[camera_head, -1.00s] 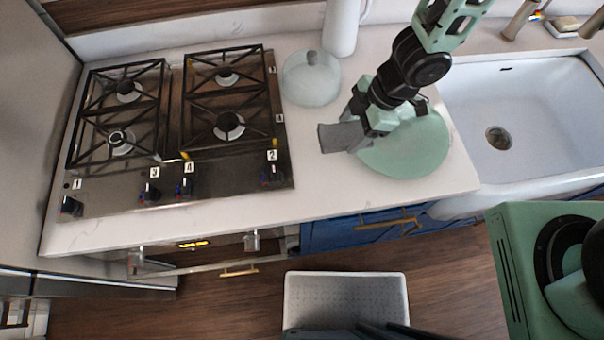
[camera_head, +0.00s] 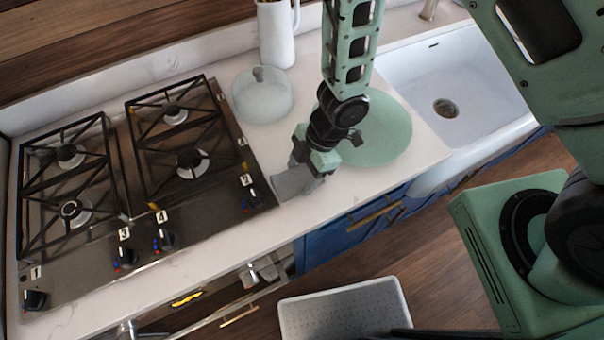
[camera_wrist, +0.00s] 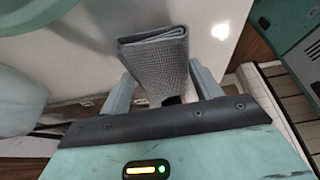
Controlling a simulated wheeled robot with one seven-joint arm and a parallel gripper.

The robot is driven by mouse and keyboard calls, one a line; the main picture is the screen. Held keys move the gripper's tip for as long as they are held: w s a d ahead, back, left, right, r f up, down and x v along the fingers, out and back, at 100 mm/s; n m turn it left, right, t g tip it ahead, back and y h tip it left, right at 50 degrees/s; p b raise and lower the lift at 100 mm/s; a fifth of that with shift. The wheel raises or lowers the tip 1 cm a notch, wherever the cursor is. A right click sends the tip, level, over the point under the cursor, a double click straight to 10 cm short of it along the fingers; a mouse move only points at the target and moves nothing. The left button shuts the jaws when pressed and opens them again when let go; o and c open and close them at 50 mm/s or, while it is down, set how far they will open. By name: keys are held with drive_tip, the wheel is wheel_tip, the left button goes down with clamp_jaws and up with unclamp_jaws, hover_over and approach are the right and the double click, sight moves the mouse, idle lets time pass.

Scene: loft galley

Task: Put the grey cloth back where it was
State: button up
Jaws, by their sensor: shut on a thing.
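The grey cloth (camera_wrist: 158,62) is folded, with a waffle-like weave, and sits between the two fingers of my gripper (camera_wrist: 165,92) in the wrist view. In the head view the grey cloth (camera_head: 293,183) hangs from my gripper (camera_head: 308,172) over the front part of the white counter, just right of the stove's front right corner. My gripper is shut on the cloth. I cannot tell whether the cloth touches the counter.
The gas stove (camera_head: 95,250) is to the left. A glass dome (camera_head: 262,97), a white pitcher (camera_head: 278,40) and a round green board (camera_head: 380,137) stand behind and right. The sink (camera_head: 470,80) is farther right. A grey tray-like bin (camera_head: 345,309) is below the counter front.

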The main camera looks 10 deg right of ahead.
drive_tip(key=shift+f, duration=0.75)
drive_tip(key=shift+f, duration=0.15)
drive_tip(key=o, duration=0.9)
